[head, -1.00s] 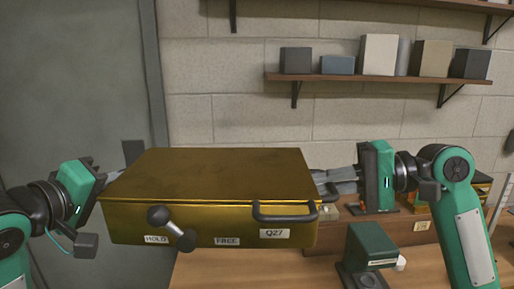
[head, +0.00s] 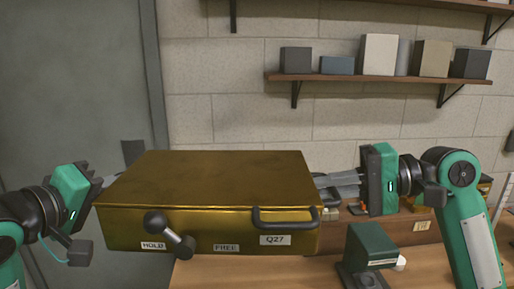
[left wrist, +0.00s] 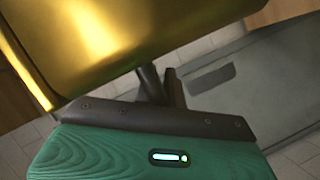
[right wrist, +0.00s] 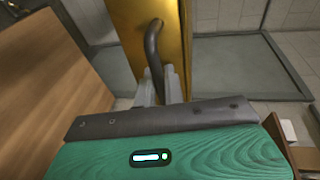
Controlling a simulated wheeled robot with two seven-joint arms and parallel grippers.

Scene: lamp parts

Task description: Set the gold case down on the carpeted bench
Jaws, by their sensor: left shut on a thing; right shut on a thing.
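The gold case (head: 210,180) is held up level between my two arms in the head view. Its front has a black handle, a lever with a dark knob, and labels HOLD, FREE and Q27. My left gripper (head: 102,187) is shut at the case's left end; in the left wrist view its fingers (left wrist: 160,85) are beside the gold case (left wrist: 120,40). My right gripper (head: 325,184) is shut at the right end; the right wrist view shows its fingers (right wrist: 160,88) on a dark side handle (right wrist: 153,48). I cannot make out a carpeted bench.
A wooden bench (head: 230,272) lies below and behind the case. A green device (head: 370,245) stands on it at the right. A wall shelf (head: 390,79) with several boxes is above. A grey door (head: 70,80) is at the left.

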